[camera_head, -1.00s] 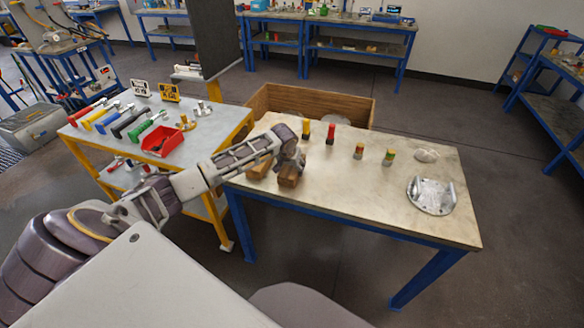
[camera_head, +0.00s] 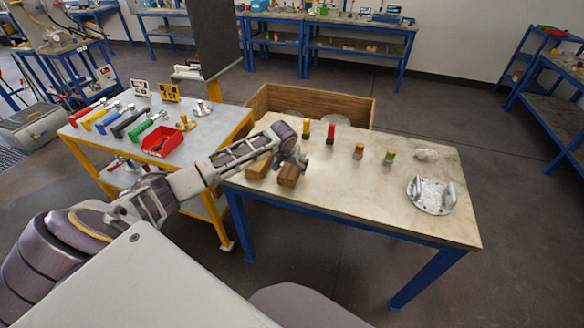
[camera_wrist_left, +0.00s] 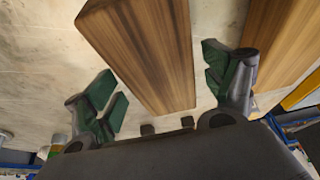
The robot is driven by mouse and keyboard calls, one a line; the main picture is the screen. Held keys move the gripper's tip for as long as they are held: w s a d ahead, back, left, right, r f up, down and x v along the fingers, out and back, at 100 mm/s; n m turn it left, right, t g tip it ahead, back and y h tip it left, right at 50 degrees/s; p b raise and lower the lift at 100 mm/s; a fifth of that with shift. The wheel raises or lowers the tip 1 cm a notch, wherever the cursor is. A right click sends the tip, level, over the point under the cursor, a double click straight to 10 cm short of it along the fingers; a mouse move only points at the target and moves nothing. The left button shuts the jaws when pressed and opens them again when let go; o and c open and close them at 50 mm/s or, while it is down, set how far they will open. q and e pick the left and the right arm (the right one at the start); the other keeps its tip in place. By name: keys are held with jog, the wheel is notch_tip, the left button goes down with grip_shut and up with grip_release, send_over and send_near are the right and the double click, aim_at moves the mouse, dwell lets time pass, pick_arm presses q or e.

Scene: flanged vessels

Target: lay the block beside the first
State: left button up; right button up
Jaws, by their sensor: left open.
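Two brown wooden blocks lie on the near left part of the pale-topped table (camera_head: 380,200). The right block (camera_head: 289,176) and the left block (camera_head: 258,169) are side by side with a gap between them, roughly parallel. My left gripper (camera_head: 292,160) is at the far end of the right block, partly covering it. In the left wrist view, my left gripper (camera_wrist_left: 162,85) is open. The right block (camera_wrist_left: 145,50) shows between its fingers, with space on both sides, and the left block (camera_wrist_left: 285,45) is beyond the finger at the picture's right. My right gripper is out of view.
Red and yellow cylinders (camera_head: 330,134), two shorter coloured pieces (camera_head: 359,151) and a flanged metal fitting (camera_head: 431,195) stand on the table. A wooden crate (camera_head: 310,98) is behind it. A tool table with a red bin (camera_head: 162,142) stands left. The table's front middle is clear.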

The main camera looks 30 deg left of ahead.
pick_arm(q)
jog(key=a+v, duration=0.1)
jog(key=v, duration=0.9)
jog(key=shift+s+d+r, duration=0.15)
jog(key=shift+d+r, duration=0.1)
jog(key=shift+d, duration=0.25)
dwell(1.2)
